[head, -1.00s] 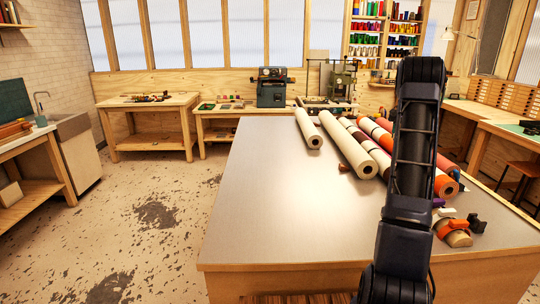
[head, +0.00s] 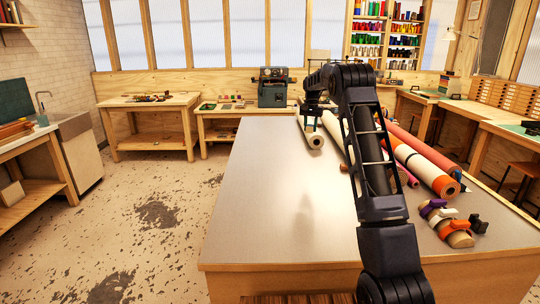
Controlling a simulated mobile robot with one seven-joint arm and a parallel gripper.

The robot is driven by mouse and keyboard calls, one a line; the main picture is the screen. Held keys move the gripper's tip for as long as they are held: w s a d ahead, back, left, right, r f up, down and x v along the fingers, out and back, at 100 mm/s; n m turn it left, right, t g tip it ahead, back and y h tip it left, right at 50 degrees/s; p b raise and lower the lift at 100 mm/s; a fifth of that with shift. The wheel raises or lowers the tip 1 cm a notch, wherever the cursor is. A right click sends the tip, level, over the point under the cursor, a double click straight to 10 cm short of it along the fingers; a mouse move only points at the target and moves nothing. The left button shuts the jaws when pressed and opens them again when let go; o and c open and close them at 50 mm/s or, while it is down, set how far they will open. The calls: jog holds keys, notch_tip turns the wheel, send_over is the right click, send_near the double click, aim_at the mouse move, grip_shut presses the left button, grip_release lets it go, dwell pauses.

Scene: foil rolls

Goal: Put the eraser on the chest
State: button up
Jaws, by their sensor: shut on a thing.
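My gripper (head: 314,122) hangs pointing down above the far part of the big table, in front of the short cream roll. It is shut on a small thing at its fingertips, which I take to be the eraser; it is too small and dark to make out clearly. A wooden chest of small drawers (head: 497,97) stands on the bench at the right back wall, well to the right of my gripper. Its top looks mostly clear.
The big grey table (head: 270,190) is bare on its left and middle. A cream roll (head: 315,142), an orange-and-white roll (head: 425,165) and other rolls lie at its back and right. Tape dispensers (head: 457,236) sit at the right edge. Workbenches (head: 150,103) line the back wall.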

jog(key=s+a+n, duration=0.1)
jog(key=a+n, duration=0.1)
jog(key=a, duration=1.4)
jog(key=n, duration=0.2)
send_over(244, 173)
jog(key=f, duration=2)
jog(key=shift+s, duration=0.25)
jog(key=shift+f, duration=0.15)
jog(key=o, duration=1)
